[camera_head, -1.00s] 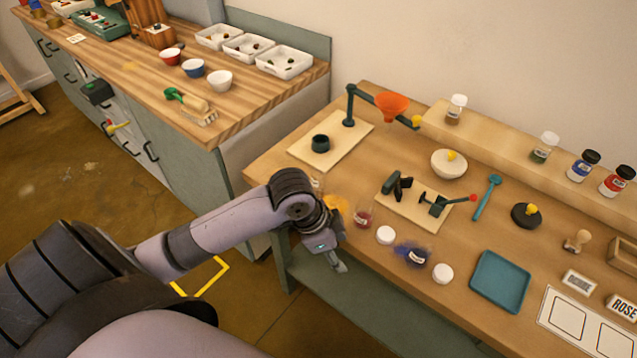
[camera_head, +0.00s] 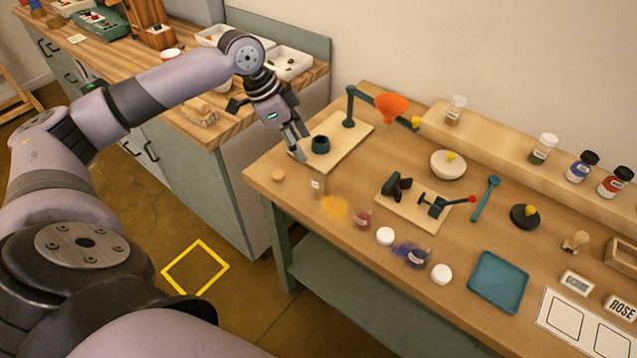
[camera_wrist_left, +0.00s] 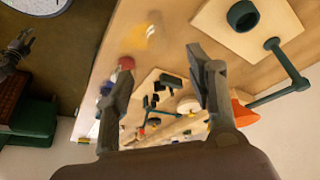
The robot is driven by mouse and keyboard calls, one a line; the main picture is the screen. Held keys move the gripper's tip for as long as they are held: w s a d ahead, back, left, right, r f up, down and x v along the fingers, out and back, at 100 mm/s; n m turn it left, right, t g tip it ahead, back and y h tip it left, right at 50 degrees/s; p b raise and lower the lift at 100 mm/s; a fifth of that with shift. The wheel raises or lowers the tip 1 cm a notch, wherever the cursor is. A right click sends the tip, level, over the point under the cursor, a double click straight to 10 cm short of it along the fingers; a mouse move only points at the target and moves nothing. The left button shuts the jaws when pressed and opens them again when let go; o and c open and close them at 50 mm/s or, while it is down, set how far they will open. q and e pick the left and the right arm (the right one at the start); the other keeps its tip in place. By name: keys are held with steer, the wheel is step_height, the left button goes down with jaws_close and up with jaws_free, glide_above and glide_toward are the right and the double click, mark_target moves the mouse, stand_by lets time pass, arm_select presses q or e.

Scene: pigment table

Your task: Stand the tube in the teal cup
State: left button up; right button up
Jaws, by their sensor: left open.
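The dark teal cup (camera_head: 320,145) stands upright and open on a pale board (camera_head: 345,142) at the left end of the table; it also shows in the left wrist view (camera_wrist_left: 242,16). My left gripper (camera_head: 302,150) is open and empty, pointing down just left of the cup. Its spread fingers (camera_wrist_left: 158,66) frame the table in the wrist view. I cannot make out the tube for certain; a small clear vial with a pale label (camera_head: 317,184) is near the front edge. A dark gripper, seemingly my right one (camera_wrist_left: 17,48), shows small at the wrist view's left.
A stand with an orange funnel (camera_head: 392,106) rises behind the cup. A wooden counter (camera_head: 225,128) is on the left.

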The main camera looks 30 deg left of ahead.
arm_select(q)
steer(key=p, duration=0.1)
glide_above(318, 175)
steer(key=s, duration=0.2)
step_height(318, 175, down, 6)
steer(key=x, duration=0.1)
steer(key=p+x, duration=0.1)
steer(key=x, duration=0.2)
steer(key=shift+s+a+f+p, duration=0.1)
steer(key=shift+a+f+p, duration=0.15)
steer(key=shift+f+p, duration=0.25)
steer(key=shift+d+f, duration=0.1)
steer(key=shift+f, duration=0.25)
steer(key=shift+c, duration=0.2)
steer(key=shift+r, duration=0.1)
steer(key=c, duration=1.1)
steer(key=shift+r, duration=0.1)
